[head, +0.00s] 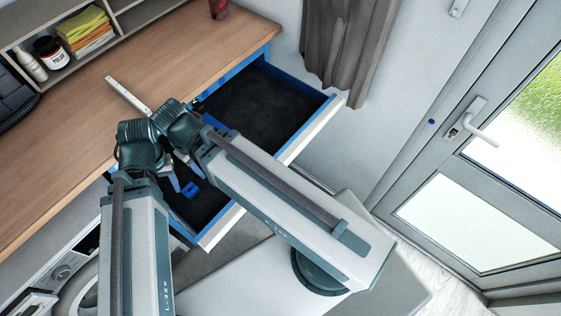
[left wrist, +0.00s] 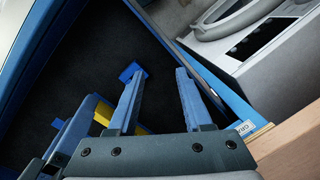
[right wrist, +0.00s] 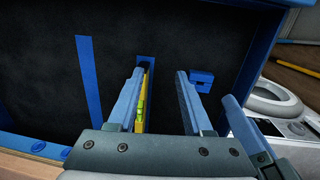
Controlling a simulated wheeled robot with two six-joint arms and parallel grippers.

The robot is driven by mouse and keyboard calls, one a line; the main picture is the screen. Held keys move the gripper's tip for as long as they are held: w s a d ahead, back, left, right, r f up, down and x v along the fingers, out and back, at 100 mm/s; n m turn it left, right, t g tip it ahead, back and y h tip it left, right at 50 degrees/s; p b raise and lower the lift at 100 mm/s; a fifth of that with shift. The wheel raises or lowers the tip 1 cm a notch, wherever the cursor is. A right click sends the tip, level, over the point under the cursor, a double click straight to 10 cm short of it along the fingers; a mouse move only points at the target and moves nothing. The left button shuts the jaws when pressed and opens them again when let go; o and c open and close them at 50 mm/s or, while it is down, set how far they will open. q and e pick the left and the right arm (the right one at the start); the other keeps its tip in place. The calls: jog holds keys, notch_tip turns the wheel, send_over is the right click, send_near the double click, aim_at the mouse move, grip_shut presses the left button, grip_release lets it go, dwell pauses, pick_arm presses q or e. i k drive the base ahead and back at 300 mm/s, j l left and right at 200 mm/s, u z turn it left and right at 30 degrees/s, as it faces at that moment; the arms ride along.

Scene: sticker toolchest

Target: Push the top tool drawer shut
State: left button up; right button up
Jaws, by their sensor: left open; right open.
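The top tool drawer (head: 312,129) stands pulled out from under the wooden workbench. It has blue walls, a pale front panel and a dark lining. My left gripper (head: 186,177) is open over the drawer's near-left end; its fingers also show in the left wrist view (left wrist: 159,75). My right gripper (right wrist: 160,76) is open over the dark lining, close beside the left gripper; its own arm hides it in the head view. A small blue piece (head: 189,190) lies in the drawer near the fingers. I cannot tell whether any finger touches the drawer.
The wooden worktop (head: 90,130) borders the drawer, with a shelf (head: 110,30) of jars and yellow cloths at the back. A washing machine (head: 65,272) stands at lower left. A curtain (head: 345,45) hangs beyond the drawer, and a door (head: 450,190) is at right.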

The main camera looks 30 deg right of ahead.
aim_at(279, 113)
jog(key=k+l, duration=0.35)
jog(key=k, duration=0.2)
jog(key=k+l, duration=0.3)
jog(key=k, duration=0.2)
jog(key=z, duration=0.05)
